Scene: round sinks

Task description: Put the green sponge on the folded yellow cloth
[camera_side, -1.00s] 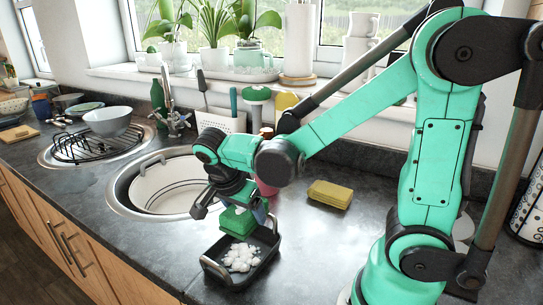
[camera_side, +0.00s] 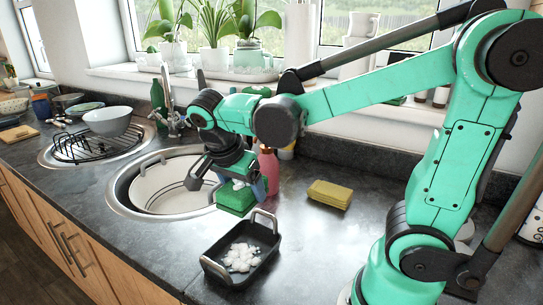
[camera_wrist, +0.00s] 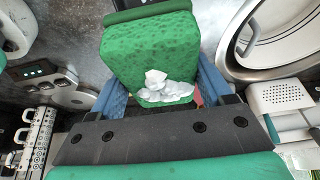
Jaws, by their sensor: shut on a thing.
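My gripper (camera_side: 241,188) is shut on the green sponge (camera_side: 234,201) and holds it in the air above the far end of the black tray, near the right rim of the sink. In the wrist view the sponge (camera_wrist: 150,50) sits between the blue fingers, with white foam on its near part. The folded yellow cloth (camera_side: 330,194) lies flat on the dark counter, to the right of the gripper and apart from it. I cannot make out the cloth in the wrist view.
The black tray (camera_side: 214,268) with white foam (camera_side: 242,258) stands on the counter below the gripper. A pink bottle (camera_side: 269,170) stands just behind the gripper. The round sink (camera_side: 120,190) is to the left. The counter between tray and cloth is clear.

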